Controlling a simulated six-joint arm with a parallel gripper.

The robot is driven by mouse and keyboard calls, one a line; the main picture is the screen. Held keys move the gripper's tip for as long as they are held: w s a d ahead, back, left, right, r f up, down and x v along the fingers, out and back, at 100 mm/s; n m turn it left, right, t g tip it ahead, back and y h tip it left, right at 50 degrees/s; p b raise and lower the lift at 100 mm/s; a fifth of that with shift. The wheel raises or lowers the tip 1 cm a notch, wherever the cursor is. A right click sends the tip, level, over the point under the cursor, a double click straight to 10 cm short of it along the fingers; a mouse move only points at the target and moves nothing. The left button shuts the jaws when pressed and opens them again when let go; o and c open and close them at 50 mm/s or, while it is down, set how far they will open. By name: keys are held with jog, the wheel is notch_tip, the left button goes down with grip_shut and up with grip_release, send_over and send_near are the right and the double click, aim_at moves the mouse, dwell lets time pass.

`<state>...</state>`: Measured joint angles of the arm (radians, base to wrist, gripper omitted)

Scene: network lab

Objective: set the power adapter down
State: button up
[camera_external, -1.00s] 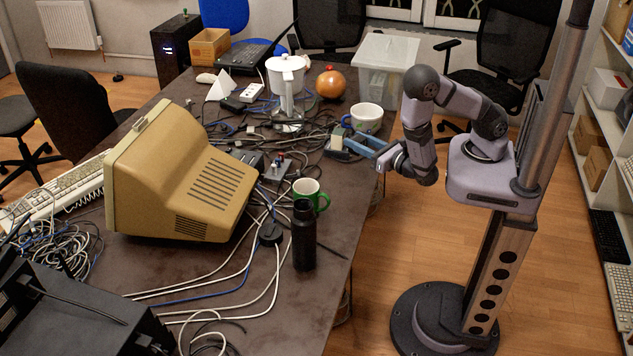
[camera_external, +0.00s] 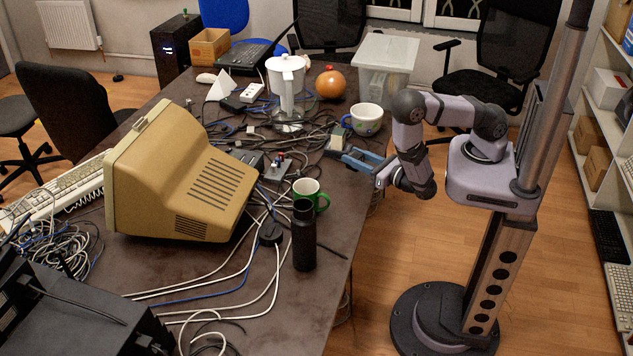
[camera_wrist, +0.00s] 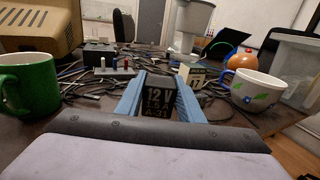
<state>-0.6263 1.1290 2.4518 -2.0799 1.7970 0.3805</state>
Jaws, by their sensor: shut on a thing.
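My gripper (camera_external: 360,160) reaches over the table's right edge in the external view. In the wrist view its two blue fingers (camera_wrist: 160,103) are shut on a black power adapter (camera_wrist: 159,84) marked "12 V". The adapter sits between the fingertips with its printed face toward the camera. In the external view it is too small and covered to make out clearly. The fingers are low, close to the table top (camera_external: 325,230). I cannot tell whether the adapter touches the table.
A pale block marked "12" (camera_wrist: 198,74) stands just beyond the right finger. A white-and-blue cup (camera_external: 367,119) stands behind the gripper. A green mug (camera_external: 311,194) and a black bottle (camera_external: 304,238) stand nearer. Cables (camera_external: 245,290) run across the table. The front right table edge is bare.

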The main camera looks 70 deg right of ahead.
jog(key=shift+f, duration=2.05)
jog(key=shift+f, duration=0.1)
jog(key=shift+f, duration=0.15)
jog(key=o, duration=1.2)
jog(key=shift+c, duration=0.2)
